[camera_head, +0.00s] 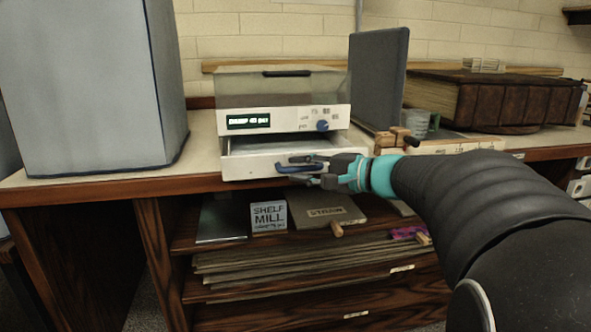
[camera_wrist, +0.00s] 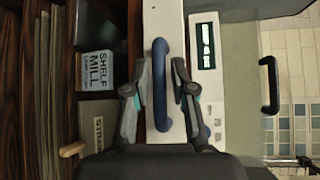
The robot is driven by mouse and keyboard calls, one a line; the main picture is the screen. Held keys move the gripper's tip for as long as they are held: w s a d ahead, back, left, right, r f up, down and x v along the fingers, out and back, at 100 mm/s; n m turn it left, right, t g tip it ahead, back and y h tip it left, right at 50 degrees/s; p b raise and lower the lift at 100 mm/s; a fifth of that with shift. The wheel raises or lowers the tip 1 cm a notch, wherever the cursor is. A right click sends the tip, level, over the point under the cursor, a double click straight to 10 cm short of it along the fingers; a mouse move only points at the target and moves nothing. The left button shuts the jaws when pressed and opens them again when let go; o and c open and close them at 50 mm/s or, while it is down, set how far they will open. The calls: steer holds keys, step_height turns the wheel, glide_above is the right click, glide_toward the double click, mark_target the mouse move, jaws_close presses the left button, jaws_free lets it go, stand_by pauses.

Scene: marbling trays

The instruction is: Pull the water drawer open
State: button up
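The water drawer (camera_head: 245,168) is the white front low on a white bench unit (camera_head: 285,116) with a lit display. A grey strip shows between this front and the panel above, and the front stands at the table's edge. Its blue bar handle (camera_wrist: 161,60) runs up the middle of the wrist view and shows partly in the head view (camera_head: 288,170). My gripper (camera_head: 297,170) is at the handle, one finger above and one below. In the wrist view its fingers (camera_wrist: 161,82) stand either side of the bar, with narrow gaps; I see no firm grip.
Below are shelves with a box marked SHELF MILL (camera_head: 268,217), a grey board (camera_head: 325,209) and stacked sheets. A grey upright panel (camera_head: 377,78) and a thick brown book (camera_head: 490,100) stand right of the unit. A large grey box (camera_head: 95,85) stands left.

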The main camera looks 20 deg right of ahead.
steer(key=v, duration=1.2)
stand_by(0.3)
steer(key=s+a+f+n+g+h+p, duration=0.1)
steer(key=s+a+f+n+g+h, duration=0.1)
steer(key=s+a+f+g, duration=0.25)
steer(key=s+a+f+n+g+h+p, duration=0.1)
steer(key=s+a+f+n+g, duration=0.15)
steer(key=a+f, duration=0.4)
steer(key=s+f+n+h+p, duration=0.3)
steer(key=s+f+n+h, duration=0.1)
steer(key=s+n+h, duration=0.3)
steer(key=s, duration=0.2)
steer(key=shift+s+a+f+h, duration=0.2)
steer(key=shift+s+f+h, duration=0.05)
steer(key=shift+s+h, duration=0.15)
